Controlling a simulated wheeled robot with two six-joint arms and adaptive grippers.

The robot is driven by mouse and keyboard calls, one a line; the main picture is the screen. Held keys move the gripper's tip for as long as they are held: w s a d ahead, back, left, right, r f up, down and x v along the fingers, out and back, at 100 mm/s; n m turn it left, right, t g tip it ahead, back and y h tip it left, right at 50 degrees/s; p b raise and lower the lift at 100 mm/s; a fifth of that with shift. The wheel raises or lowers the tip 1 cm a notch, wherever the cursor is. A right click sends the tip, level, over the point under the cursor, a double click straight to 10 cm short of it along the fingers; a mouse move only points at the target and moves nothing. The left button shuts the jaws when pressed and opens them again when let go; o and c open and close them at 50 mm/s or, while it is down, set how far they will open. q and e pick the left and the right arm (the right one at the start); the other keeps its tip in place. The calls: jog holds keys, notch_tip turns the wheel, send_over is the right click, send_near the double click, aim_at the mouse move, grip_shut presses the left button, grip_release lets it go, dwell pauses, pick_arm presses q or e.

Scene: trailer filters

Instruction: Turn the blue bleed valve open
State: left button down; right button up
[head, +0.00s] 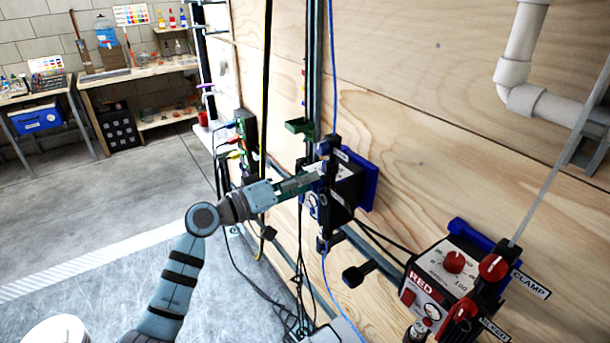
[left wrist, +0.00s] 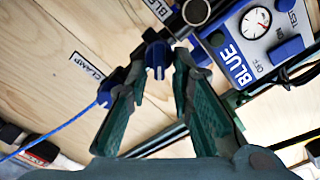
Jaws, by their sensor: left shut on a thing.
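The blue filter unit (head: 345,190) is mounted on the wooden wall, and my left gripper (head: 312,180) reaches its near side from the left. In the left wrist view its face, marked BLUE (left wrist: 240,65), shows a round gauge and blue knobs. The blue bleed valve handle (left wrist: 157,57) sits between the tips of the green fingers, beside a partly hidden label starting "BLE". My left gripper also shows in the left wrist view (left wrist: 160,75), shut on this handle. In the head view the handle is hard to make out behind the fingers. My right gripper is not in view.
A blue clamp knob (left wrist: 105,98) with a blue line stands beside the left finger, near the CLAMP label (left wrist: 86,70). The RED unit (head: 440,280) is mounted at lower right. Dark hoses hang below the units. Workbenches (head: 140,75) stand far back; the floor at left is clear.

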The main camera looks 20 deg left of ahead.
pick_arm(q)
jog(key=shift+w+a+f+n+p, duration=0.15)
jog(key=shift+n+p, duration=0.8)
jog(key=shift+n, duration=1.1)
jog(key=shift+s+d+f+n+p, duration=0.1)
jog(key=shift+f+n+p, duration=0.15)
jog(key=shift+n+p, duration=1.25)
jog(key=shift+n+b, duration=0.55)
jog(key=shift+n, duration=0.1)
jog(key=c, duration=1.5)
grip_release()
jog(key=shift+a, duration=0.1)
jog(key=v, duration=1.2)
